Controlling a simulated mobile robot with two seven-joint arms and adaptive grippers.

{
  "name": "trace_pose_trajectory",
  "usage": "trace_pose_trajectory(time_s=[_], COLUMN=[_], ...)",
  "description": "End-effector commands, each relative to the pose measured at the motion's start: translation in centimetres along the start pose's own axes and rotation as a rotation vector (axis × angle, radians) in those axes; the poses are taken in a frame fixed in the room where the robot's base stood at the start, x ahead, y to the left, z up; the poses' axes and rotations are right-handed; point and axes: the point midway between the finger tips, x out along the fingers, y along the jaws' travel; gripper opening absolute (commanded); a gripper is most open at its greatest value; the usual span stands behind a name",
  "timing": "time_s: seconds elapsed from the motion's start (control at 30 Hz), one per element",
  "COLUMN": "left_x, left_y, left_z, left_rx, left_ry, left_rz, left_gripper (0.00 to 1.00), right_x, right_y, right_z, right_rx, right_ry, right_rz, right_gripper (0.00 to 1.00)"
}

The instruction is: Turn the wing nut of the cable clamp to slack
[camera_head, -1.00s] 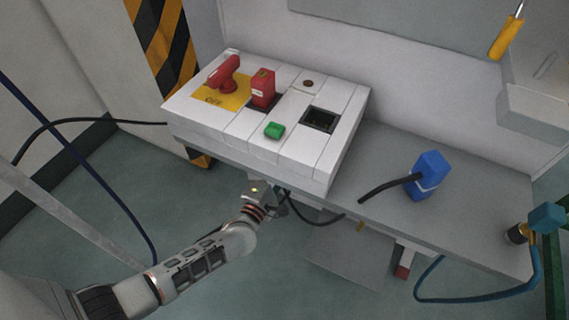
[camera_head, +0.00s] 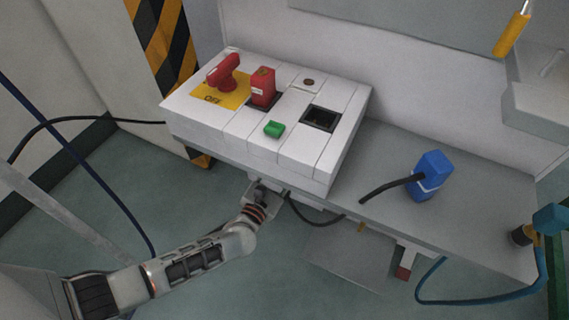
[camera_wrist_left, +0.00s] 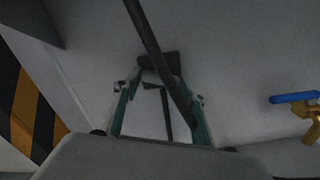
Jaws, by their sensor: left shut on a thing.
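My left gripper (camera_head: 270,190) is under the front edge of the white panel box (camera_head: 322,172), its fingertips hidden in the head view. In the left wrist view its two fingers (camera_wrist_left: 160,68) close in on a small dark piece, which appears to be the wing nut of the cable clamp (camera_wrist_left: 154,63); its wings cannot be made out. The black cable (camera_wrist_left: 150,35) runs down past the fingertips and crosses in front of the right finger. It also shows in the head view (camera_head: 315,222), leaving from beside the gripper. My right gripper is not in view.
On the box are a red handle (camera_head: 223,73), a red block (camera_head: 263,87), a green button (camera_head: 274,129) and a dark socket (camera_head: 320,118). A blue connector (camera_head: 430,176) stands on the grey bench (camera_head: 385,165). A blue-handled brass valve (camera_wrist_left: 300,105) is at right in the wrist view.

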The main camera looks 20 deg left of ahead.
Motion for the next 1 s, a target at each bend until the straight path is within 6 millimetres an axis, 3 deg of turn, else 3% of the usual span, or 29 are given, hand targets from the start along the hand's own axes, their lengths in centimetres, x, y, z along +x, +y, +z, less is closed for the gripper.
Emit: trace_pose_trajectory(time_s=[0.5, 1.0], left_x=[-0.10, -0.10], left_y=[-0.30, -0.27], left_z=[-0.04, -0.03], left_rx=[-0.322, -0.375], left_ry=[0.001, 0.001], left_rz=[-0.003, -0.001], left_gripper=[0.20, 0.20], right_x=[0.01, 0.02], right_y=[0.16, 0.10], right_z=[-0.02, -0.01], right_rx=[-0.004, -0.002], right_ry=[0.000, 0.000], right_rz=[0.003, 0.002], right_gripper=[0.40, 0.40])
